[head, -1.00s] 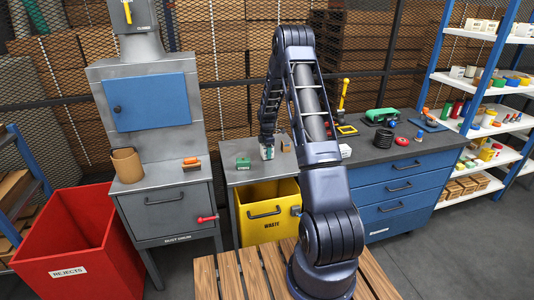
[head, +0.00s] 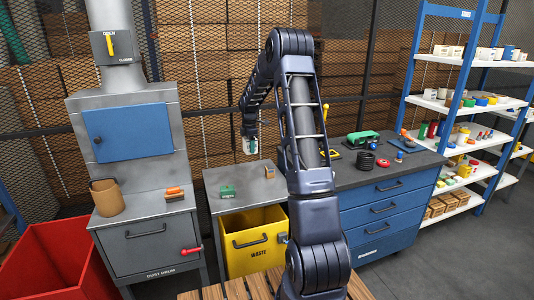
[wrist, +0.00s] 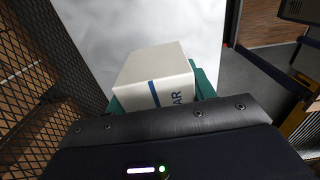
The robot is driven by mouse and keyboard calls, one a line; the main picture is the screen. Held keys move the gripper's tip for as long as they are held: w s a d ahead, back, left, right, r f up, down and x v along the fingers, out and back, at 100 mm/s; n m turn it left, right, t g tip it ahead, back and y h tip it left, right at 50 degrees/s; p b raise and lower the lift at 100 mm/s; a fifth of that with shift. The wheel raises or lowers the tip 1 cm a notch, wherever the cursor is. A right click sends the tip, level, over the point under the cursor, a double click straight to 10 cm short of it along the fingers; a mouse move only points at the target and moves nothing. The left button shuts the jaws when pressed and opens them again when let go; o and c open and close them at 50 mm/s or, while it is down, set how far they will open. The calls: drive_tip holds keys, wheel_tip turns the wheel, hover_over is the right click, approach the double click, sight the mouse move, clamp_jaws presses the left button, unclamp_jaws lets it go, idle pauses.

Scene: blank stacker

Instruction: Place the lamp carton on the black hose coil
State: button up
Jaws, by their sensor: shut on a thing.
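The lamp carton is a white box with a blue stripe and partly visible dark letters (wrist: 152,75). My gripper (head: 249,134) is shut on it, with a teal finger on either side in the wrist view. In the head view the carton (head: 250,147) hangs above the grey bench, apart from its top. The black hose coil (head: 366,160) lies on the dark worktop over the blue drawers, right of my arm. Nothing is seen on top of the coil.
A green block (head: 227,191) and a small brown block (head: 269,171) are on the grey bench. Beside the coil are a green tool (head: 363,138) and a red disc (head: 383,163). My arm hides part of the worktop. A stocked shelf (head: 462,107) stands at right.

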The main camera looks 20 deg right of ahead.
drive_tip(key=shift+d+r, duration=0.1)
drive_tip(key=shift+r, duration=0.15)
drive_tip(key=w+d+r+m, duration=0.1)
drive_tip(key=d+r, duration=0.1)
drive_tip(key=d, duration=0.6)
drive_tip(key=d+r+m, duration=0.1)
drive_tip(key=d+r, duration=0.1)
drive_tip(key=d, duration=0.6)
wheel_tip(320, 180, up, 13)
drive_tip(key=m, duration=0.7)
hover_over(367, 153)
drive_tip(key=f, duration=2)
drive_tip(key=shift+s+a, duration=0.1)
drive_tip(key=shift+a, duration=0.1)
drive_tip(key=o, duration=1)
